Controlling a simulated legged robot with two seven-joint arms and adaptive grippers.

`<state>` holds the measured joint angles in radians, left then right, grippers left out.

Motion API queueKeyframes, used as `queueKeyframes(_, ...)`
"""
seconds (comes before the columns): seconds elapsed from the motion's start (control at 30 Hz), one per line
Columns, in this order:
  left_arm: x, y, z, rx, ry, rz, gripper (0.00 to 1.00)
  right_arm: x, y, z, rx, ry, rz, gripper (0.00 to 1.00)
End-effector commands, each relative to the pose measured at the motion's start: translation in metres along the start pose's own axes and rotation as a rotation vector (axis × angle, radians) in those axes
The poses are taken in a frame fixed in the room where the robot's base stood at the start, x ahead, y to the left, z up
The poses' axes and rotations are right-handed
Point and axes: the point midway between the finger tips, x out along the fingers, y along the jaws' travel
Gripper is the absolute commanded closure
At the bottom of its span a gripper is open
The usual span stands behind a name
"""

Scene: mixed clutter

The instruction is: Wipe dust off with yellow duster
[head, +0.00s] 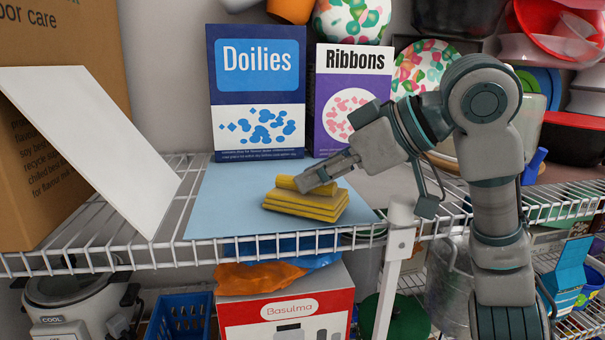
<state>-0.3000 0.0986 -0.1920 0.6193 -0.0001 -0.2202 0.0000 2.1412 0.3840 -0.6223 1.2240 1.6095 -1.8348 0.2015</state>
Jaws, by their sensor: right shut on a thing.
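The yellow duster (300,208) is a folded, layered cloth resting on a light blue sheet (225,205) on the white wire shelf. My right gripper (312,182) comes in from the right and is shut on the top of the duster. The fingertips are partly hidden in the folds of the cloth. No separate dust can be made out on the blue sheet. My left gripper is not in view.
A Doilies box (258,92) and a Ribbons box (350,95) stand behind the blue sheet. A white panel (95,140) leans against a cardboard box (75,40) on the left. The wire shelf (150,255) has a raised front edge. A white post (396,255) stands right of the sheet.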

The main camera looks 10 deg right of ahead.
Motion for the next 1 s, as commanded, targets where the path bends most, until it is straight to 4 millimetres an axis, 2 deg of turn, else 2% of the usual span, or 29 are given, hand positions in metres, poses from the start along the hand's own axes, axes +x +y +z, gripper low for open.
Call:
queueKeyframes(0.13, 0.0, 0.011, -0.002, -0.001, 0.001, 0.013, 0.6, -0.011, 0.012, 0.01, 0.005, 0.004, -0.002, 1.0)
queueKeyframes(0.4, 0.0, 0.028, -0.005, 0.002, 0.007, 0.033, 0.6, -0.015, 0.014, 0.014, 0.001, -0.002, 0.001, 1.0)
queueKeyframes(1.0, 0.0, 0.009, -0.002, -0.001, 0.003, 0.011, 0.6, -0.008, 0.007, 0.006, 0.001, -0.001, 0.001, 1.0)
